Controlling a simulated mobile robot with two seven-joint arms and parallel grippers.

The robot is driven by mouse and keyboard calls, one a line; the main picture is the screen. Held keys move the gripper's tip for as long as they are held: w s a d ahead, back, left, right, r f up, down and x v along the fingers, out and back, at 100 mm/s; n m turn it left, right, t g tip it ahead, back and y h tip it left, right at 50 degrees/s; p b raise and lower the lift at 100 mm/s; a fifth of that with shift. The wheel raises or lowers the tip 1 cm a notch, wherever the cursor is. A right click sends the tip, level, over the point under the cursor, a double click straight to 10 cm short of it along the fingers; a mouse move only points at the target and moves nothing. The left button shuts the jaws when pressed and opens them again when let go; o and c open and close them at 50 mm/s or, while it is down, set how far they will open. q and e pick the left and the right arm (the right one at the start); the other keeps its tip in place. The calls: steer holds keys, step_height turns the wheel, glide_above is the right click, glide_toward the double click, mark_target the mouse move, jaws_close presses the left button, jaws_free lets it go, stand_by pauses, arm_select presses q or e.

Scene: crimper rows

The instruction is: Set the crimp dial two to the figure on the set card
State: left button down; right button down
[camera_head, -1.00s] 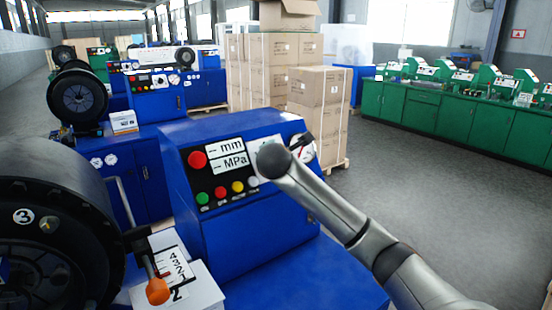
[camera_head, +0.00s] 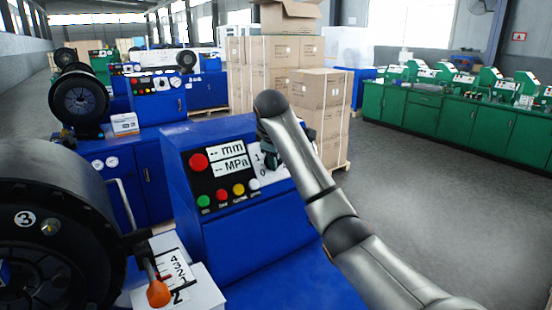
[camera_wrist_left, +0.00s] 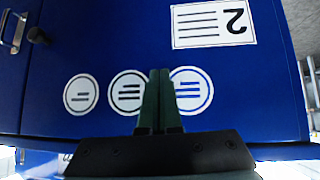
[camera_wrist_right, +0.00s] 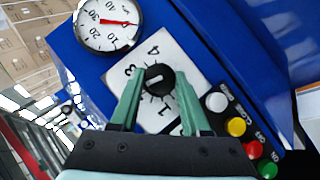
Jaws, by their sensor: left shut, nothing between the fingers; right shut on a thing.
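The crimp dial (camera_wrist_right: 158,79) is a black knob with a pale mark, on a white plate (camera_wrist_right: 187,62) with figures including 3 and 4. My right gripper (camera_wrist_right: 157,92) is shut on this knob, one green finger on each side. In the head view my right gripper (camera_head: 272,160) is at the white plate and the arm hides the knob. My left gripper (camera_wrist_left: 159,75) is shut and empty, in front of a blue panel. A white card (camera_wrist_left: 213,24) there shows a figure 2 and lines of text, upside down; I cannot tell whether it is the set card.
A round gauge (camera_wrist_right: 108,22) with a red needle sits beside the dial plate. Coloured buttons (camera_head: 238,188) and a red stop button (camera_head: 198,161) are on the blue console (camera_head: 195,140). A lever with an orange knob (camera_head: 158,293) stands at the front left. Open floor lies right.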

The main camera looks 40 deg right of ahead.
steer(key=m+g+y, duration=0.1)
steer(key=m+y, duration=0.1)
steer(key=m, duration=0.1)
steer(key=shift+d+m+y, duration=0.1)
steer(key=shift+m+y, duration=0.2)
steer(key=m+y, duration=0.2)
steer(key=m, duration=0.1)
steer(key=shift+d, duration=0.15)
steer(key=shift+y, duration=0.3)
steer(key=shift+c, duration=1.9)
jaws_free()
steer(key=shift+d+r, duration=0.1)
